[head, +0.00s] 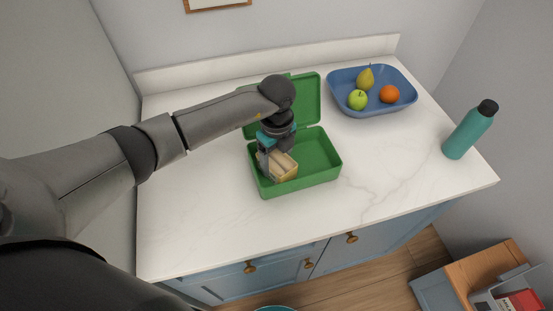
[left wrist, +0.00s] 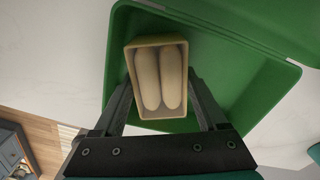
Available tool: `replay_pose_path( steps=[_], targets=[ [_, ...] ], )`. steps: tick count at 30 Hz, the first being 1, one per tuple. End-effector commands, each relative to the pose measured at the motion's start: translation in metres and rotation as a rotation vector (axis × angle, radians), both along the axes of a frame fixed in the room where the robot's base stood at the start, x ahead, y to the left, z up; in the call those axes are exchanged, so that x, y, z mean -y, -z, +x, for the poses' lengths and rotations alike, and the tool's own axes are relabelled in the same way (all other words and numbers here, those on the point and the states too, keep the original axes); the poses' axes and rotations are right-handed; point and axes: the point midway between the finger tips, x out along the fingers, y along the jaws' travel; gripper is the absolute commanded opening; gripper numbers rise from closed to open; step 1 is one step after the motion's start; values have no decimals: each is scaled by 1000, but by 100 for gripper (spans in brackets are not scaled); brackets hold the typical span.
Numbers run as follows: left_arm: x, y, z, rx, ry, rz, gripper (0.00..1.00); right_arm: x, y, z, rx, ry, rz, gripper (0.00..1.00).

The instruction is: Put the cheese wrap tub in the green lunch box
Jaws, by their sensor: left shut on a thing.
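The green lunch box (head: 318,178) stands open on the counter, its lid (head: 308,98) raised at the back. The cheese wrap tub (head: 285,170) is a small tan open box. In the left wrist view the tub (left wrist: 136,76) shows two pale wraps inside. My left gripper (head: 270,160) reaches down into the left part of the lunch box and is shut on the tub, with a finger on either side in the left wrist view (left wrist: 160,100). The tub is within the lunch box walls; whether it touches the floor I cannot tell. My right gripper is not in view.
A blue bowl (head: 345,100) with a pear, a green apple and an orange stands at the back right. A teal bottle (head: 467,134) stands near the right edge. The counter (head: 215,225) is clear in front of the box.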

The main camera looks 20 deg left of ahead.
Motion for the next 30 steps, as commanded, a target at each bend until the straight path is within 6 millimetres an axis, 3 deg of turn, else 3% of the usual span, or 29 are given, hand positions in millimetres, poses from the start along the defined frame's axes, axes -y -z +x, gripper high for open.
replay_pose_path(
  steps=[11, 12, 18, 26, 30],
  targets=[
    [0, 4, 0, 2, 1, -1, 9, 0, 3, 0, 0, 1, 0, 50],
    [0, 4, 0, 1, 1, -1, 77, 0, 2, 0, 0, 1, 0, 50],
    [0, 4, 0, 1, 0, -1, 99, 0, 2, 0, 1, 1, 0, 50],
    [0, 3, 0, 1, 0, -1, 100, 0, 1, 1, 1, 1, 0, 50],
    [0, -9, 1, 3, 0, -1, 100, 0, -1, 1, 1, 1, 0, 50]
  ],
)
